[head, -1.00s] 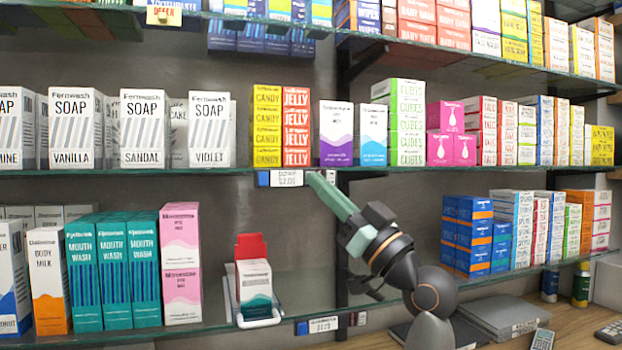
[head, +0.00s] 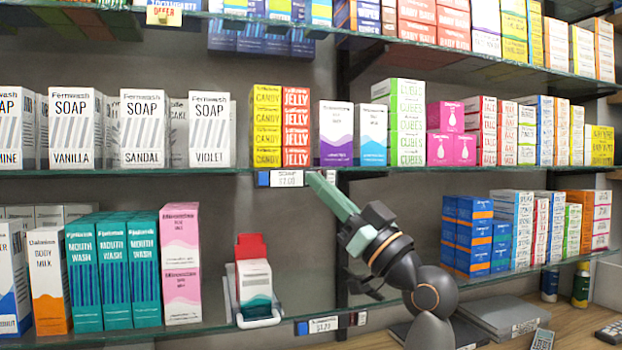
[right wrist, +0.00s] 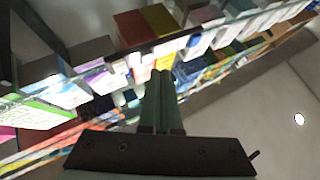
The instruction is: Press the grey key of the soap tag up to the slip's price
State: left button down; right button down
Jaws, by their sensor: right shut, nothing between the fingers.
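The soap tag (head: 287,179) is a small white price display with a blue left end. It sits on the front edge of the middle shelf, below the soap boxes and the candy. Its lower line seems to start with $2, but the last digits are too small to read surely. My right gripper (head: 314,178) is shut and empty, its green fingers reaching up to the tag's right end. The fingertips cover that end, so the grey key is hidden and I cannot tell whether they touch it. The shut fingers also show in the right wrist view (right wrist: 160,80). I cannot pick out the slip. My left gripper is not in view.
A second tag (head: 323,325) is on the lower shelf edge. A red-backed holder (head: 250,247) with a white and teal box stands left of my right arm. Soap boxes (head: 208,130) and candy boxes (head: 267,127) stand above. A wooden counter (head: 575,325) lies at lower right.

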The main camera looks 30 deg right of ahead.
jog(key=shift+w, duration=0.1)
jog(key=shift+w+d, duration=0.1)
jog(key=shift+w, duration=0.25)
jog(key=shift+w+d, duration=0.15)
jog(key=shift+w, duration=0.3)
dwell(0.9)
jog(key=shift+s, duration=0.15)
dwell(0.3)
jog(key=shift+s+a, duration=0.25)
jog(key=shift+s, duration=0.45)
jog(key=shift+s+a, duration=0.2)
jog(key=shift+s, duration=0.6)
jog(key=shift+s+a, duration=0.15)
jog(key=shift+s, duration=0.7)
jog(key=shift+s+a, duration=0.2)
jog(key=shift+s, duration=0.6)
